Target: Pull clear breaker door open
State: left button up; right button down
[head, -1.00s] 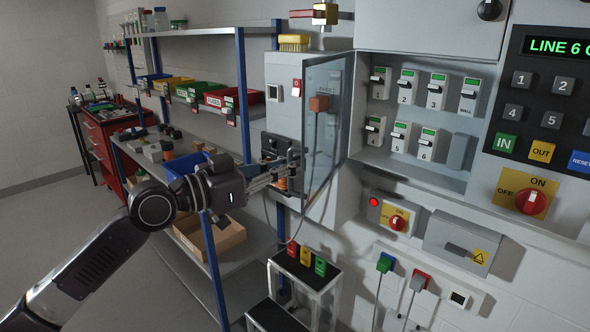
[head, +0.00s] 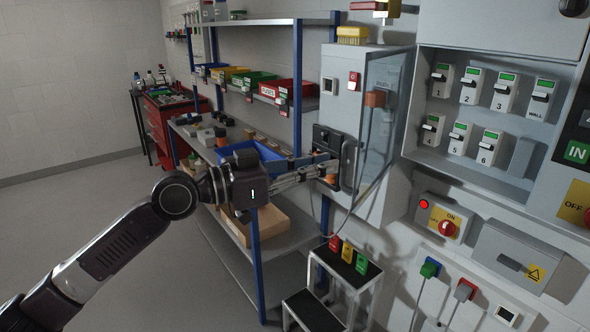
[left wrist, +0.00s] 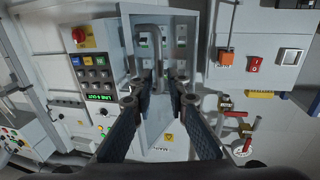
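The clear breaker door (head: 388,105) stands swung open at the left side of the breaker box in the head view, a tinted pane seen at a steep angle. Its grey handle (head: 347,163) sticks out on the left side; it also shows in the left wrist view (left wrist: 146,32). My left gripper (head: 334,168) is just left of the handle. In the left wrist view my left gripper (left wrist: 162,78) has its fingertips apart, with the lower end of the handle near the gap. Contact is hard to tell. My right gripper is out of view.
The breaker box (head: 412,150) holds several numbered switches. A shelf (head: 280,235) with coloured bins stands behind my left arm. A small stand (head: 345,270) with coloured blocks is below the door. The floor at left is clear.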

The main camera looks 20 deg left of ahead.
pick_arm(q)
jog(key=v, duration=0.6)
jog(key=shift+s+a, duration=0.25)
jog(key=shift+a, duration=0.05)
jog(key=shift+d+f, duration=0.1)
jog(key=shift+f, duration=0.05)
grip_shut()
jog(key=m+t+y+p, duration=0.4)
jog(key=m+y+p, duration=0.2)
jog(key=m+p, duration=0.55)
send_near(343, 178)
jog(key=shift+m+t, duration=0.3)
jog(key=shift+m, duration=0.65)
jog(key=w+d, duration=0.2)
jog(key=w+d+r+p, duration=0.1)
jog(key=w+d, duration=0.2)
jog(key=shift+w+r, duration=0.15)
jog(key=shift+w, duration=0.1)
jog(key=shift+x, duration=0.8)
jog(key=shift+a, duration=0.1)
